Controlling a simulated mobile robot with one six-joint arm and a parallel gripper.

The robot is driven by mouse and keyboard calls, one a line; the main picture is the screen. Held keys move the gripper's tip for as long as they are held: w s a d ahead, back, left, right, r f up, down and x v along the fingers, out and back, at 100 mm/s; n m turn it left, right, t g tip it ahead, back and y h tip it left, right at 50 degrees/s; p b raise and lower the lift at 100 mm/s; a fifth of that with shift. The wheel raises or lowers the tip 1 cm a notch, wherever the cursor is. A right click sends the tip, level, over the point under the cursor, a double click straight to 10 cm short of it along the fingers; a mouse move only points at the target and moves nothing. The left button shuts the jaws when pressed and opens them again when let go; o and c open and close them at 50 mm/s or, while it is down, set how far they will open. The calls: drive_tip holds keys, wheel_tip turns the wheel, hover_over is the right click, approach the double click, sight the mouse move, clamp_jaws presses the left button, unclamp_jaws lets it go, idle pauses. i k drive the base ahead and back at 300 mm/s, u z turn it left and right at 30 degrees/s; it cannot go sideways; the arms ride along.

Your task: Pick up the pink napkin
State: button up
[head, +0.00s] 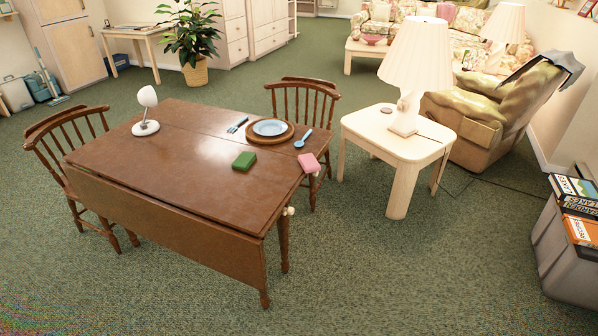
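The pink napkin (308,163) is a small folded block lying at the right edge of the brown wooden table (150,165). It is close to the blue spoon (303,138) and partly at the rim of the tabletop. My gripper is not in view.
A green folded block (244,161) lies left of the napkin. A blue plate (270,127) on a wooden round, a blue fork (237,125) and a white lamp (146,112) are also on the table. Chairs (303,100) stand at its back and left (65,150). Carpet is clear in front.

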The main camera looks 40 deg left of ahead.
sight(308, 163)
drive_tip(key=u, duration=0.05)
drive_tip(key=k, duration=1.35)
drive_tip(key=u, duration=3.55)
drive_tip(key=i, duration=0.1)
drive_tip(key=z, duration=1.8)
drive_tip(key=i, duration=0.95)
drive_tip(key=u, duration=0.05)
